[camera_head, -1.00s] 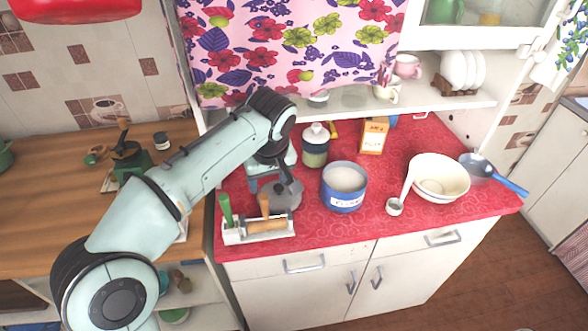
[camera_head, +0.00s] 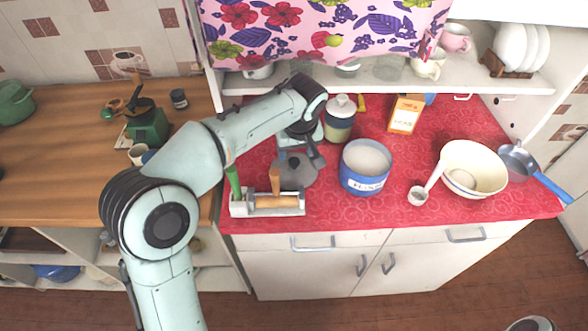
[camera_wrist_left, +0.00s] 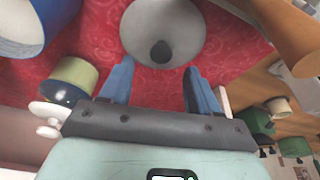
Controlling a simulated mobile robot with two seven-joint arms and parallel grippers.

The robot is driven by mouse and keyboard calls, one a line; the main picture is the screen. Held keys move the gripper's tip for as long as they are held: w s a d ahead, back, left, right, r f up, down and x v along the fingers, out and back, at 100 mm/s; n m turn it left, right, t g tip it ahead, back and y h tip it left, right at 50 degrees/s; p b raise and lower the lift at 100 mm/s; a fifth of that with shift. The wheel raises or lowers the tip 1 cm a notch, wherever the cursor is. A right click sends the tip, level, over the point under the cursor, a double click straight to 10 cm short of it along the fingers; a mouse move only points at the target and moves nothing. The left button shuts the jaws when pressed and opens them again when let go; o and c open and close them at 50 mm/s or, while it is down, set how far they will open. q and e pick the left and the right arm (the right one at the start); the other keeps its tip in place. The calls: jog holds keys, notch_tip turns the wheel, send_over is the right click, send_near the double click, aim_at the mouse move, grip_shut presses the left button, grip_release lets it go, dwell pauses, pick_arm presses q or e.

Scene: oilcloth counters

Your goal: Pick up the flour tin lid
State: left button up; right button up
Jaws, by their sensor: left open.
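The flour tin lid is a grey disc (camera_head: 298,171) with a dark knob. It lies on the red oilcloth, left of the blue flour tin (camera_head: 366,183), which is uncovered with pale flour inside. In the left wrist view the lid (camera_wrist_left: 172,18) is just beyond the fingertips, its knob (camera_wrist_left: 160,51) roughly centred between them. My left gripper (camera_head: 304,150) hovers at the lid's far side and partly covers it in the head view. Its blue fingers (camera_wrist_left: 159,75) are apart with nothing between them. My right gripper is not in view.
A utensil holder (camera_head: 262,211) with a green handle and a rolling pin stands in front of the lid.

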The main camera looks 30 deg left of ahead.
aim_at(294, 161)
pick_arm(q)
jog(key=x, duration=0.4)
jog(key=shift+f, duration=0.3)
grip_shut()
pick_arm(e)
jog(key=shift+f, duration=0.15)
pick_arm(q)
jog(key=shift+r, duration=0.1)
